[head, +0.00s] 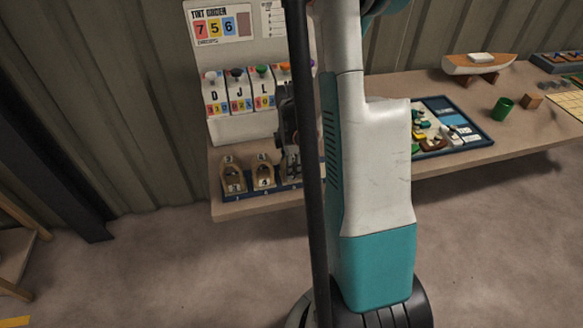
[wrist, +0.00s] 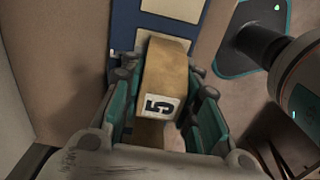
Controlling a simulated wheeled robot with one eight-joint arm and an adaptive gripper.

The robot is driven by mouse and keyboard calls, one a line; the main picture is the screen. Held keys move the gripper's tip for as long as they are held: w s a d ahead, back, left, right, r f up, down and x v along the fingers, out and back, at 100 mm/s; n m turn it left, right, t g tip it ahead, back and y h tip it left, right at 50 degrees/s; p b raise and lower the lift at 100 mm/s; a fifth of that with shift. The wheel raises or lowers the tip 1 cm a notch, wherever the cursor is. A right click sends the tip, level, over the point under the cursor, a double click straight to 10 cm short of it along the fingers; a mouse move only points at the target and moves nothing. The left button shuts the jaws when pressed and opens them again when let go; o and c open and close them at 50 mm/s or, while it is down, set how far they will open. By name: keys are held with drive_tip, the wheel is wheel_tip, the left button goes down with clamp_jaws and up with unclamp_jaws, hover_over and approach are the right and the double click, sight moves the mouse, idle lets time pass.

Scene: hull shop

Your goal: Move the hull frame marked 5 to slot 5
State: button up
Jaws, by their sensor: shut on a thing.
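In the wrist view, my gripper (wrist: 163,115) is shut on the hull frame marked 5 (wrist: 160,78), a tan wooden piece with a white label bearing a dark 5. The frame is between the two teal fingers. In the head view, my gripper (head: 289,140) is mostly hidden behind my own arm, above the left part of the bench. The blue slot board (head: 243,194) there holds wooden hull frames (head: 234,178) and (head: 263,174) at its left. The held frame cannot be made out in the head view.
Dispensers marked D, J and L (head: 239,92) stand behind the slot board, below a tint sign (head: 221,27). A tray of small parts (head: 450,127), a green cup (head: 502,108), a wooden block (head: 531,101) and a model boat (head: 478,65) are at the right.

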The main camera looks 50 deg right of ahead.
drive_tip(key=o, duration=1.1)
wheel_tip(320, 180, up, 12)
drive_tip(key=p, duration=0.4)
drive_tip(key=shift+r, duration=0.1)
